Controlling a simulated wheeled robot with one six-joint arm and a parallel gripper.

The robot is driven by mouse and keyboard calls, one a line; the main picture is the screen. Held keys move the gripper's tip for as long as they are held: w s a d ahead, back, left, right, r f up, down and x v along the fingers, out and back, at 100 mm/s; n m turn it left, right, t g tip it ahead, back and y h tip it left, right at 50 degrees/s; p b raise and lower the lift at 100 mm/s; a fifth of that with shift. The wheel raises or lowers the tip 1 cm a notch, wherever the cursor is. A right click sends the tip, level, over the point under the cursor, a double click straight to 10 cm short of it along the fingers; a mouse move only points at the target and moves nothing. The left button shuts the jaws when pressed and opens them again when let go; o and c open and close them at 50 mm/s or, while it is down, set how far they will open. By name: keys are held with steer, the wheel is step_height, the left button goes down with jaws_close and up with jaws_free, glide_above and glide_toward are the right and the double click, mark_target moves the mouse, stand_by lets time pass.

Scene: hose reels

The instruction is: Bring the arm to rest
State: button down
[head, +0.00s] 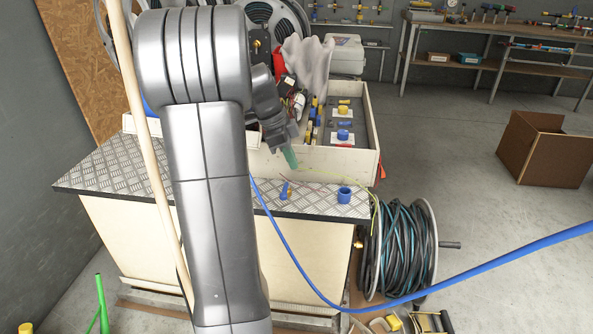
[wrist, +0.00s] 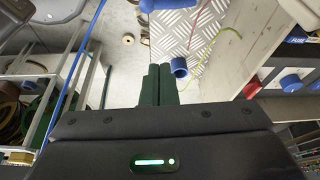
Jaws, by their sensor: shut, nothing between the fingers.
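My arm rises in the middle of the head view and hides part of the cabinet behind it. My gripper (head: 290,157) points down over the diamond-plate top (head: 110,172), beside the front wall of an open drawer (head: 340,167). In the wrist view its two green fingers (wrist: 160,85) lie side by side, shut and empty. A blue cap (head: 344,195) stands on the plate to the right of the gripper; it also shows just past the fingertips in the wrist view (wrist: 179,67). I cannot tell whether the fingers touch anything.
The drawer holds tools and blue fittings (head: 343,135). A blue hose (head: 450,275) crosses in front of the cabinet, near a hose reel (head: 400,245). A wooden pole stands close left of my arm. A cardboard box (head: 545,150) sits on open floor at right.

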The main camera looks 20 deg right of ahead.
steer(key=shift+w+a+r, duration=0.1)
steer(key=shift+a+r, duration=0.15)
steer(key=shift+r, duration=0.45)
steer(key=b+x, duration=0.2)
steer(key=x, duration=0.8)
steer(key=shift+f, duration=0.15)
steer(key=shift+w+a+f, duration=0.1)
steer(key=shift+w+a, duration=0.1)
steer(key=shift+a, duration=0.4)
steer(key=shift+w+a+f, duration=0.1)
steer(key=shift+w+a, duration=0.1)
steer(key=shift+a, duration=0.35)
steer(key=shift+w+a, duration=0.3)
steer(key=shift+a, duration=0.35)
steer(key=shift+d, duration=0.1)
